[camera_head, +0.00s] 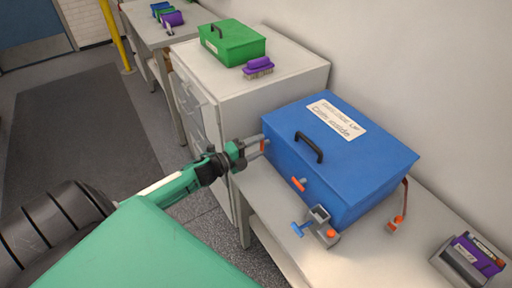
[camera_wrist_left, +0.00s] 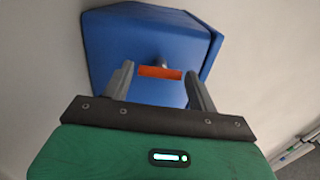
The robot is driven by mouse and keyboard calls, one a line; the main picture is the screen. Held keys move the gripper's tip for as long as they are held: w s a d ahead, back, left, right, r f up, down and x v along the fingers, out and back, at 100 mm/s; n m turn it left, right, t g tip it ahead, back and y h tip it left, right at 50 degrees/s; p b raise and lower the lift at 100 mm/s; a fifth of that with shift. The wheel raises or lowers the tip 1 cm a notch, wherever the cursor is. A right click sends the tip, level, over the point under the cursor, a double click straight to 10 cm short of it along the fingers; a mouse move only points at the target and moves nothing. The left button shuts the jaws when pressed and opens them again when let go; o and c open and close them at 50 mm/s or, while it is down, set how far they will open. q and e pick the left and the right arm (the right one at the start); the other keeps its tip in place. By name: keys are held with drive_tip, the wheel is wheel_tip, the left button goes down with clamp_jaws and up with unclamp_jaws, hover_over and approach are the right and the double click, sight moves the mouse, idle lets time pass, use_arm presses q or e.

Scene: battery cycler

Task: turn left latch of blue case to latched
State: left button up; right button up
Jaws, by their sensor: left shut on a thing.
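The blue case (camera_head: 385,155) sits closed on a pale bench, its black handle (camera_head: 309,147) on the lid. The left latch, an orange tab (camera_head: 264,146), is at the left end of the case's front face. My left gripper (camera_head: 257,146) reaches it from the left and is shut on it. In the left wrist view the orange latch (camera_wrist_left: 160,72) lies crosswise between the two grey fingers (camera_wrist_left: 160,80), against the blue case (camera_wrist_left: 150,45). A second orange latch (camera_head: 299,184) is further right on the front. My right gripper is not in view.
A grey clamp-like device (camera_head: 318,222) with blue and orange parts stands before the case. A purple-and-grey box (camera_head: 468,262) is at the bench's right. The wall is close behind.

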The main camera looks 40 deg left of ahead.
use_arm(q)
drive_tip(key=o, duration=1)
drive_tip(key=b+v, duration=0.2)
drive_tip(key=v, duration=1.1)
drive_tip(key=shift+s+b, duration=0.35)
drive_tip(key=shift+s, duration=0.05)
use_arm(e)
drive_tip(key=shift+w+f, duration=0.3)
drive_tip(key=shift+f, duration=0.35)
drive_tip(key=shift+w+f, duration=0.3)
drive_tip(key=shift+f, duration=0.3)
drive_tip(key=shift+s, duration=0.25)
